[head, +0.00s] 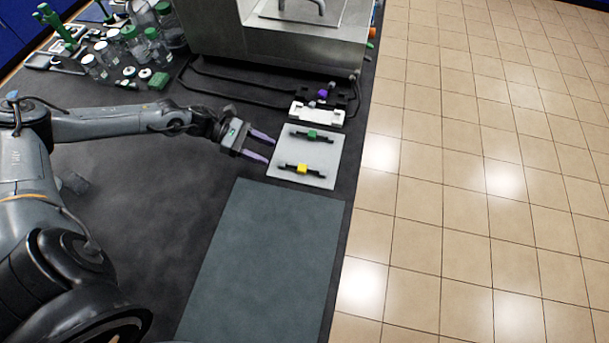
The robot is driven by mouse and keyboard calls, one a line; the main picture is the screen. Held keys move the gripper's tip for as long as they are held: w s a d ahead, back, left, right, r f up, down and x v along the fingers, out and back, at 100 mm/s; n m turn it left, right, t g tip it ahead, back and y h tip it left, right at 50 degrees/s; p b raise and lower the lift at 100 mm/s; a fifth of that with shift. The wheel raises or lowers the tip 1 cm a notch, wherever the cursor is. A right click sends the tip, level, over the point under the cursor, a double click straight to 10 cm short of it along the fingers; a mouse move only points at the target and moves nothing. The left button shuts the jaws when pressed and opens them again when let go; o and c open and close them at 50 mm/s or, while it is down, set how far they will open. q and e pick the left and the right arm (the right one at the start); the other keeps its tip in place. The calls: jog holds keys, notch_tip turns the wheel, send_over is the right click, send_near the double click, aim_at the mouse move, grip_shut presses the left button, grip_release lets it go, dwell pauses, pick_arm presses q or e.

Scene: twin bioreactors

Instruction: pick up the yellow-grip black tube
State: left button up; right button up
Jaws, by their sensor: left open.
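The black tube with the yellow grip (302,169) lies near the front edge of a light grey plate (318,153). A similar black tube with a green grip (311,135) lies behind it on the same plate. My left gripper (267,146) comes in from the left, its two purple fingers apart and nothing between them. Its fingertips are at the plate's left edge, to the left of and a little behind the yellow grip. My right gripper is not in view.
A white holder (317,113) and a purple-marked part (323,93) sit behind the plate. A metal unit (270,45) stands at the back, with bottles (133,42) at back left. A dark mat (265,260) lies clear in front. The bench's right edge is close to the plate.

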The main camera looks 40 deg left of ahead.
pick_arm(q)
send_near(301, 167)
jog(key=x, duration=0.2)
jog(key=shift+w+d+f, duration=0.15)
jog(key=shift+w+f, duration=0.15)
jog(key=shift+f, duration=0.1)
jog(key=shift+w+d+f, duration=0.2)
jog(key=shift+d, duration=0.35)
jog(key=shift+x, duration=2.2)
jog(key=shift+d+r, duration=0.1)
jog(key=shift+r, duration=0.05)
grip_shut()
